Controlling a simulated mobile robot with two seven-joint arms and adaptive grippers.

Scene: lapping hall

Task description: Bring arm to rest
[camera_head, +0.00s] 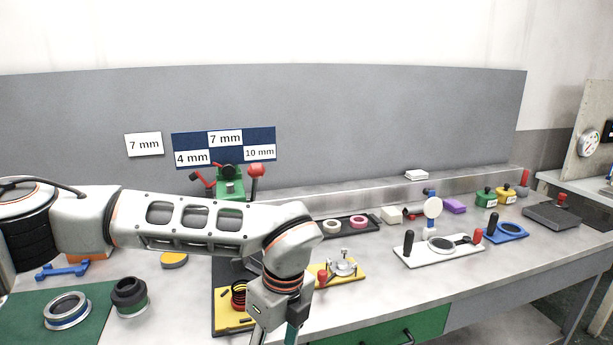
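My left arm comes in from the left and reaches across the bench, bending down at its wrist in the lower middle. My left gripper (273,338) points down at the bottom edge of the picture, in front of the bench's front part. Its two fingers show apart, but the tips are cut off by the picture edge. I see nothing between the visible parts of the fingers. My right arm and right gripper are not in view.
Below the arm are a yellow-and-black tray (232,323) and a yellow fixture (348,275). The front right bench is clear.

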